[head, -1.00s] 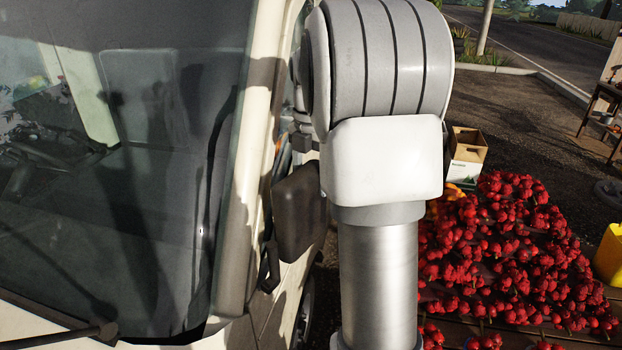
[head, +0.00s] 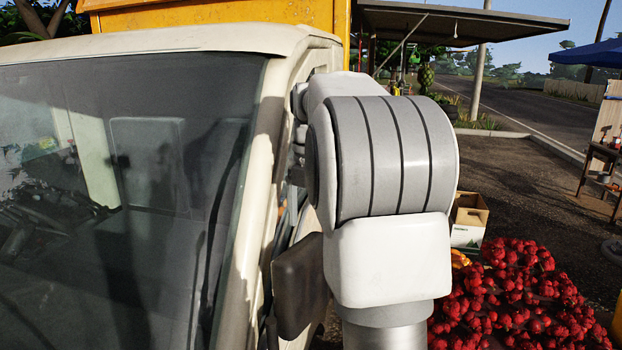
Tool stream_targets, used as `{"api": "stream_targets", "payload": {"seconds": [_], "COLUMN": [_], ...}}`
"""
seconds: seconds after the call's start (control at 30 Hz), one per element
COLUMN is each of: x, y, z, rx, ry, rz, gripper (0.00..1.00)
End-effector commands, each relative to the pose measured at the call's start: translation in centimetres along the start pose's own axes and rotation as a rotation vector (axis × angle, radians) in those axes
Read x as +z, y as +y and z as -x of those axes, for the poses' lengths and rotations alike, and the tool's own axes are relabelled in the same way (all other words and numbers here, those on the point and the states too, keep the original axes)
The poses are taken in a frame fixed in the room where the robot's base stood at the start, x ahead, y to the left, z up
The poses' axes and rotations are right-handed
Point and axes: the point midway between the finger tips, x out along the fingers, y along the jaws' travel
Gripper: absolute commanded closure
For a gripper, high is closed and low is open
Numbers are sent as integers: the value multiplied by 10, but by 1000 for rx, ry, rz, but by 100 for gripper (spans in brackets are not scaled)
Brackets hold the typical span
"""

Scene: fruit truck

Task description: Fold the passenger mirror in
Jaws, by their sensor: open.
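The passenger mirror (head: 297,287) is a dark, roughly rectangular housing at the side of the cream truck (head: 150,42), low in the middle of the head view. It stands out from the door beside the windshield pillar. Its right edge is hidden by my arm, and its lower arm is mostly hidden or cut off. My thick white and grey arm fills the middle of the view, just right of the mirror. Small grey and dark wrist parts show behind it, above the mirror and close to the door. I cannot make out my gripper's fingers; they are hidden behind my arm.
A heap of red fruit (head: 510,300) lies at the lower right, with an open cardboard box (head: 467,220) behind it. A wooden stand (head: 602,165) is at the far right. Open asphalt and a road lie beyond. The windshield (head: 120,190) fills the left.

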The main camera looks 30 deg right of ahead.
Motion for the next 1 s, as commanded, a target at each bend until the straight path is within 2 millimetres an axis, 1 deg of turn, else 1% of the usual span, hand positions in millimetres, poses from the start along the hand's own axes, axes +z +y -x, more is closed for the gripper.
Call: {"api": "stream_targets", "payload": {"seconds": [0.03,0.2,0.3,0.43,0.63,1.0], "x": [1,1,1,0,0,0], "y": [0,0,0,0,0,0], "z": [13,50,68,85,97,98], "rx": [3,2,2,1,0,0], "ry": [-3,-3,-2,-1,1,0], "rz": [0,0,0,0,1,1], "gripper": [5,5,5,5,5,5]}}
